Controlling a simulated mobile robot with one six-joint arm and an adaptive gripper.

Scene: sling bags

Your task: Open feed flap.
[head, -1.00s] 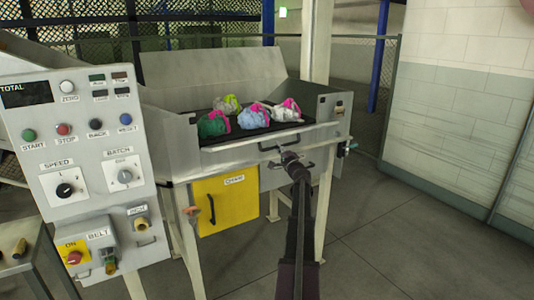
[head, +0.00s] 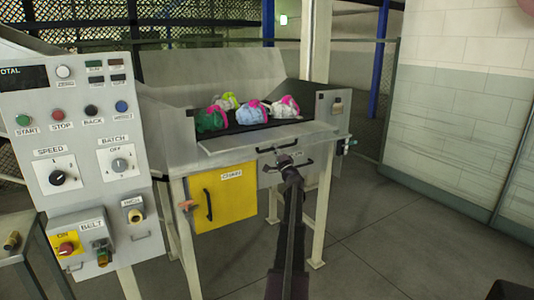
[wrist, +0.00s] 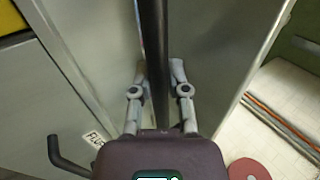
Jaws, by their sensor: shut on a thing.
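The feed flap (head: 235,143) is a light metal panel along the front of the hopper. It leans outward, so the bags on the black belt behind it show. My gripper (head: 282,158) is at the middle of the flap's front, by its dark handle (head: 266,150). In the wrist view my gripper (wrist: 160,78) has its two fingers shut on a black bar, the flap handle (wrist: 154,35), which runs between them. The fingertips partly hide the bar's grip point.
Several sling bags (head: 252,112) lie on the belt. Below are a yellow chain door (head: 225,200) and another black handle (head: 298,165). A control panel (head: 95,140) stands at left.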

